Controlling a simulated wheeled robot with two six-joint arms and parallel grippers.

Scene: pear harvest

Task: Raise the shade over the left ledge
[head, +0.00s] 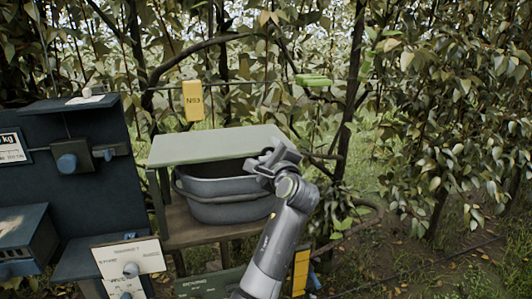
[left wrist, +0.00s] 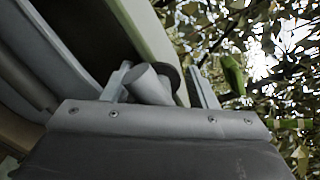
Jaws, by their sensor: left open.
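The shade (head: 205,145) is a pale green flat panel over a wooden ledge (head: 205,232) that holds a grey tub (head: 230,210). It lies low, just above the tub's rim. My left gripper (head: 276,158) is at the panel's right end and hides that corner. In the left wrist view my left gripper (left wrist: 162,78) is open, with a grey round peg (left wrist: 150,84) between its fingers. The pale panel edge (left wrist: 145,30) runs just beyond the peg. I cannot tell whether the fingers touch the peg. My right gripper is not in view.
A dark cabinet (head: 95,180) with knobs and a white label plate (head: 130,262) stands at the left. A yellow tag (head: 193,101) and a flat green piece (head: 313,80) hang among branches behind. Leafy branches fill the right; grass lies below them.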

